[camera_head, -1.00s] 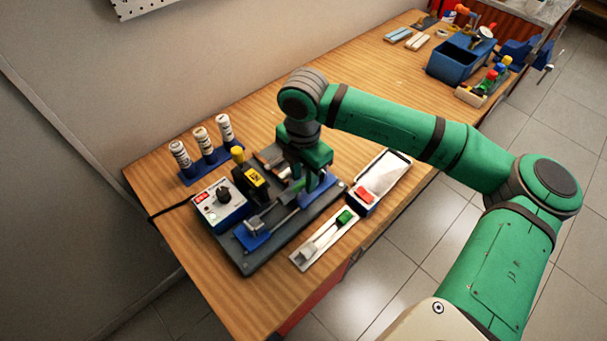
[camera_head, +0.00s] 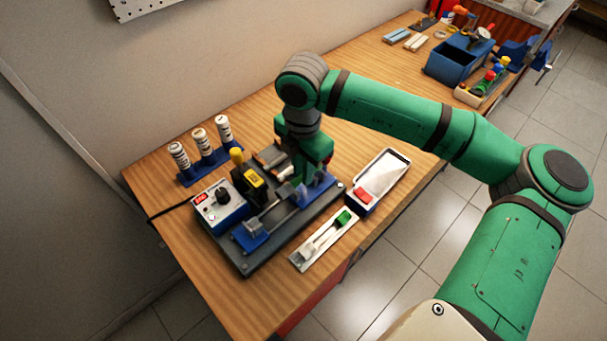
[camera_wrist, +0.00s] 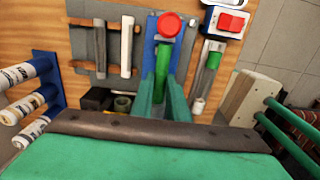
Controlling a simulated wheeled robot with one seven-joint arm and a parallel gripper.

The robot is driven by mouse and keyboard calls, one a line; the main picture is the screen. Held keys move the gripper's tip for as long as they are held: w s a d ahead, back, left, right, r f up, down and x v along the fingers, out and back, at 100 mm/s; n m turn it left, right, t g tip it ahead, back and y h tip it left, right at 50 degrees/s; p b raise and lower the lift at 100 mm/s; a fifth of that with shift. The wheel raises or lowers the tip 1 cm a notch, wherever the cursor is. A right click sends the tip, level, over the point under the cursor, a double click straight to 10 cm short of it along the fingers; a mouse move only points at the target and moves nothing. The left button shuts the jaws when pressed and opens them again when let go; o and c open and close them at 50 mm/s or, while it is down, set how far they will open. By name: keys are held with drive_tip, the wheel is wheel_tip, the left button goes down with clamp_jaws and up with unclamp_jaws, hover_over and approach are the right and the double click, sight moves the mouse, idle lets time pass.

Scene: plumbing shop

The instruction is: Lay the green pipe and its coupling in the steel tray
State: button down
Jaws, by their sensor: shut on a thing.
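My gripper (camera_head: 303,182) is shut on the green pipe (camera_wrist: 162,60) above the blue clamp (camera_head: 318,187) of the dark fixture board. In the wrist view the fingers (camera_wrist: 163,98) close around the pipe from both sides. A round red piece (camera_wrist: 168,25) stands at the pipe's far end; I cannot tell whether it is the coupling. A small red spot (camera_head: 328,158) also shows beside my gripper in the head view.
A box with a red top (camera_head: 363,196) stands at the tray's near end. The white strip with a green block (camera_head: 344,217) lies nearer the bench edge. A control box (camera_head: 220,206), a yellow-marked tool (camera_head: 252,177) and white bottles (camera_head: 202,143) stand left.

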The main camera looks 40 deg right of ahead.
drive_tip(key=shift+w+r, duration=0.15)
drive_tip(key=shift+r, duration=2.05)
drive_tip(key=shift+a+r, duration=0.1)
drive_tip(key=shift+r, duration=0.15)
wheel_tip(320, 180, up, 7)
drive_tip(key=shift+f, duration=0.2)
